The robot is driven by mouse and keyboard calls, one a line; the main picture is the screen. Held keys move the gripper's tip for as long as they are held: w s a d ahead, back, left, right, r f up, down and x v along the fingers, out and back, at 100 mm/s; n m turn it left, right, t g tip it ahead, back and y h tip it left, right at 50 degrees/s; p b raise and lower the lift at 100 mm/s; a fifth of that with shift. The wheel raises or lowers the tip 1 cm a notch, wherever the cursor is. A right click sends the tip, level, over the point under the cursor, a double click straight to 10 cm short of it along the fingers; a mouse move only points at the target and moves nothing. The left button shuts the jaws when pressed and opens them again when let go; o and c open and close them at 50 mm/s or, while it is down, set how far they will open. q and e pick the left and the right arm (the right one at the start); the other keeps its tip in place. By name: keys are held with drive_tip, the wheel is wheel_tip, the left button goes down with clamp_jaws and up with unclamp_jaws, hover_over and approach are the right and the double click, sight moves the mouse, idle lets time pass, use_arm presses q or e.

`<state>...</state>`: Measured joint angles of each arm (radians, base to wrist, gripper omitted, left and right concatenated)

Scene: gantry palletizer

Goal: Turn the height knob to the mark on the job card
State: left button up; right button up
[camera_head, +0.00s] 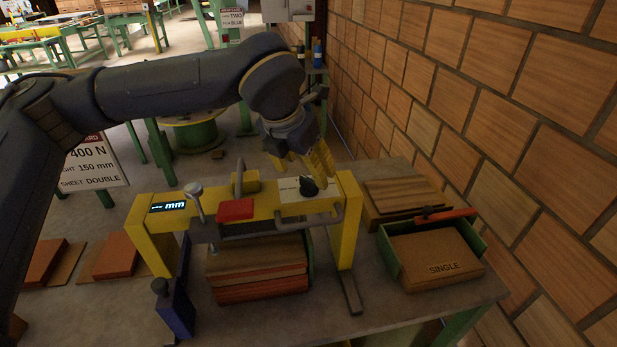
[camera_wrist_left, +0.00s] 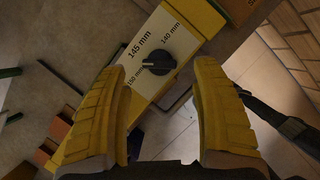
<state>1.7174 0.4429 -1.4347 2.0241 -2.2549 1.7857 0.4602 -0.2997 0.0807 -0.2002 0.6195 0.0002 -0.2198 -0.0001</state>
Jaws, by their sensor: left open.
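The black height knob (camera_head: 309,187) sits on a pale scale plate on the yellow gantry frame (camera_head: 347,222). In the left wrist view the knob (camera_wrist_left: 160,63) is ringed by marks reading 140, 145 and 150 mm. Its narrow bar lies roughly across the picture, its left end close to the 150 mm label; the exact setting is unclear. The job card (camera_head: 93,165), partly behind my left arm, shows 400 N, 150 mm and SHEET DOUBLE. My left gripper (camera_head: 303,164) is open above the knob, its yellow fingers either side of it in the wrist view, apparently not touching. My right gripper is out of view.
A small display (camera_head: 168,206) reads mm, its figure too small to read. A red block (camera_head: 235,210) and a lever (camera_head: 195,200) stand on the frame left of the knob. A handle bar runs below the knob. A box marked SINGLE (camera_head: 436,262) lies right; a brick-patterned wall closes that side.

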use_arm(q)
drive_tip(key=v, duration=0.7)
drive_tip(key=shift+r, duration=0.2)
drive_tip(key=m, duration=0.1)
approach(309, 180)
drive_tip(key=shift+m, duration=0.3)
drive_tip(key=x, duration=1)
drive_tip(key=shift+w+f, duration=0.1)
drive_tip(key=shift+f, duration=0.05)
drive_tip(key=shift+o, duration=0.2)
drive_tip(key=c, duration=1.4)
